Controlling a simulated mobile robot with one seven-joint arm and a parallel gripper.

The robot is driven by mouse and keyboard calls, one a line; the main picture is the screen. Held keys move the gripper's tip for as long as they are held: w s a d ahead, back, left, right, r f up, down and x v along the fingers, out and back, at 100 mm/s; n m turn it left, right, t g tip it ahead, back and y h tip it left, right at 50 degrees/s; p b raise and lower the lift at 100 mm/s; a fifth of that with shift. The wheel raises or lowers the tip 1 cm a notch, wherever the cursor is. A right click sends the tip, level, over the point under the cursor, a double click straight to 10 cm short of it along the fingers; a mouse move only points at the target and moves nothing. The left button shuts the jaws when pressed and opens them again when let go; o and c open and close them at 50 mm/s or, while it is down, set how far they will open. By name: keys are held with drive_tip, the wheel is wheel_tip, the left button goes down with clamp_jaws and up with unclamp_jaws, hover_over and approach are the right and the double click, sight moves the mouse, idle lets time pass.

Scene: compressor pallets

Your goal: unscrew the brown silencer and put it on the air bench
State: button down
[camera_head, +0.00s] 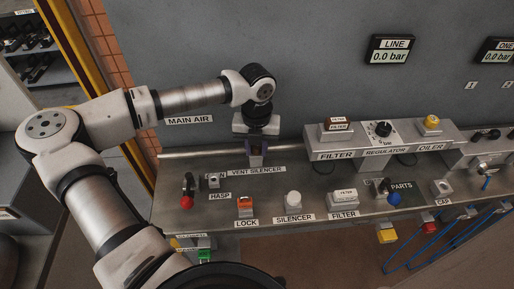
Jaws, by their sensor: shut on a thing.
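My gripper (256,155) points down at the back of the bench, just above the label reading VENT SILENCER. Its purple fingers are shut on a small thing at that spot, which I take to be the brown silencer. The fingers hide nearly all of it, so I cannot tell whether it is still seated in its port. The grey air bench (270,206) runs along the wall. A white silencer (293,201) stands on it behind the SILENCER label.
A red-handled valve (187,192), an orange lock (245,206) and a white filter block (342,197) stand along the bench. The filter, regulator and oiler unit (382,139) is at right of my gripper. Blue hoses (432,246) hang at the lower right.

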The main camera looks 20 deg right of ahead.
drive_tip(key=shift+w+a+r+n, duration=0.1)
drive_tip(key=shift+w+r+n, duration=0.1)
drive_tip(key=shift+w, duration=0.25)
drive_tip(key=shift+w+a+r+n, duration=0.1)
drive_tip(key=shift+w+n, duration=0.1)
drive_tip(key=shift+w, duration=0.25)
drive_tip(key=c, duration=1)
unclamp_jaws()
drive_tip(key=shift+c, duration=0.2)
drive_tip(key=m, duration=0.1)
drive_tip(key=a+m, duration=0.1)
drive_tip(key=m, duration=0.1)
drive_tip(key=shift+w, duration=0.2)
drive_tip(key=shift+f+m, duration=0.1)
drive_tip(key=shift+m, duration=0.3)
drive_tip(key=shift+d, duration=0.2)
drive_tip(key=shift+f, duration=0.1)
